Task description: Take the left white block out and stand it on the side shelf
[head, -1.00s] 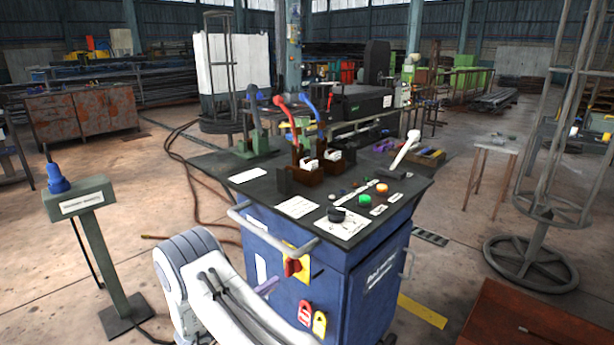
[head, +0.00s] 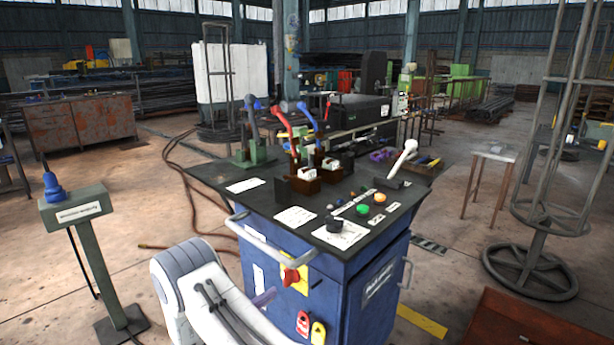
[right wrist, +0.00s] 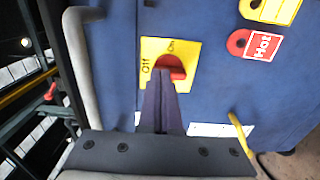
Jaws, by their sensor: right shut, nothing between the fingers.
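The left white block (head: 306,175) sits in a brown holder on the dark top of the blue console. A second white block (head: 330,164) sits in a like holder just behind it and to its right. My right gripper (head: 264,298) is low in front of the console's blue front face, well below the blocks, partly hidden by my arm. In the right wrist view its dark fingers (right wrist: 162,84) are together and empty, with the tips at the red switch knob (right wrist: 172,67); I cannot tell whether they touch it. I cannot make out which surface is the side shelf. My left gripper is out of view.
A grey rail (head: 262,240) runs along the console's front edge. Red and blue levers (head: 284,122) stand behind the blocks, and a white lever (head: 403,157) rises at the right. Green and orange buttons (head: 370,203) lie near the front. A small table (head: 495,152) stands farther right.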

